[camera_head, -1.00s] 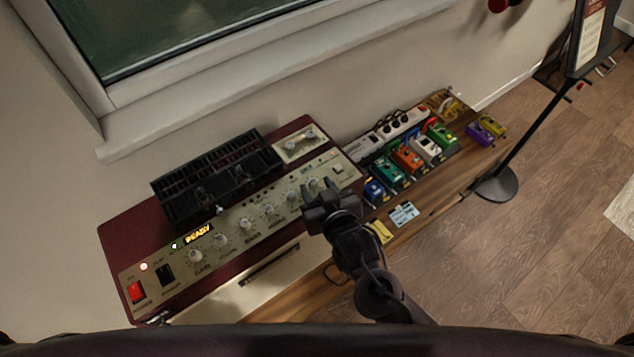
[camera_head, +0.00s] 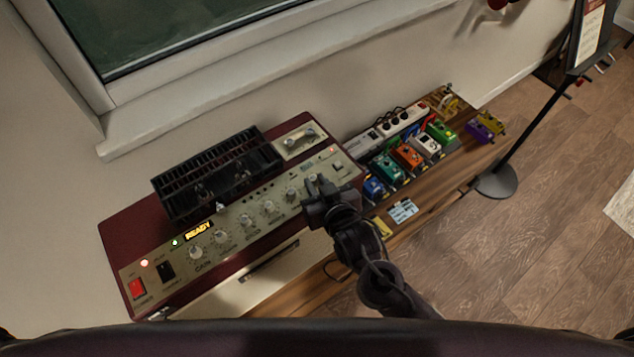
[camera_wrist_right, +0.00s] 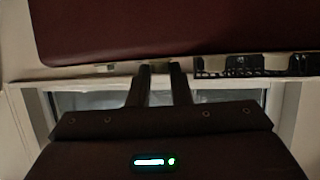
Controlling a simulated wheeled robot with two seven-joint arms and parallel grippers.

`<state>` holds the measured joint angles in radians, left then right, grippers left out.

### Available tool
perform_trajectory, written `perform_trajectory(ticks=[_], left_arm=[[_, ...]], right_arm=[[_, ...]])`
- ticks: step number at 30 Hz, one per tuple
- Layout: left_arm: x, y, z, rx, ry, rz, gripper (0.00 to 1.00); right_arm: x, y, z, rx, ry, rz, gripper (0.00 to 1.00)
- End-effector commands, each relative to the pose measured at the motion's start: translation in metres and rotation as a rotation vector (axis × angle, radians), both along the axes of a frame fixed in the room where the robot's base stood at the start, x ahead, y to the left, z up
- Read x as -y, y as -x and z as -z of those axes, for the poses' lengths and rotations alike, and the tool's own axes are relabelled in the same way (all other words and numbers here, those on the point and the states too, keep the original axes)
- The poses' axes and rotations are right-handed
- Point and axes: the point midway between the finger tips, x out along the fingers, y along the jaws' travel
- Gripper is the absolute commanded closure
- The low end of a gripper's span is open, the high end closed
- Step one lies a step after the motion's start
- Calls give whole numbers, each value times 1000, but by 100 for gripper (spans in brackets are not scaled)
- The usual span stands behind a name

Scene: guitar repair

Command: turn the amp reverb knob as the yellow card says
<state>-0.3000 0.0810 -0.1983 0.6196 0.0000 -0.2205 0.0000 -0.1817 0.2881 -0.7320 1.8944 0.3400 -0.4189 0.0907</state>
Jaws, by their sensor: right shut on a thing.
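The amp (camera_head: 112,232) is a dark red box with a cream panel, an amber display reading READY and a row of knobs. My right gripper (camera_head: 316,184) is at the right end of this row and shut on the rightmost knob, which it hides; I take it as the reverb knob, though its label is not readable. In the right wrist view the two fingers (camera_wrist_right: 162,86) are close together in front of the amp. The yellow card (camera_head: 382,228) lies on the wooden bench just right of my right arm; its writing is too small to read. My left gripper is out of view.
A black slotted unit (camera_head: 215,175) sits on top of the amp. Several coloured pedals (camera_head: 407,156), a power strip (camera_head: 403,124) and a pale blue card (camera_head: 403,210) are to the right. A black stand (camera_head: 497,182) is on the floor.

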Motion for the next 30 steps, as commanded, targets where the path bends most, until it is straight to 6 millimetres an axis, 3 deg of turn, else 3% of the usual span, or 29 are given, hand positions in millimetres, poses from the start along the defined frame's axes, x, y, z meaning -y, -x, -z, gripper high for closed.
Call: perform_trajectory(ticks=[8, 19, 30], left_arm=[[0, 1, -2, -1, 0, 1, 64], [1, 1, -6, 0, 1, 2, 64], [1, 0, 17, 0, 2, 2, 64]], right_arm=[[6, -3, -1, 3, 8, -155, 100], [13, -11, -1, 3, 5, -494, 100], [15, -18, 2, 5, 2, -813, 100]])
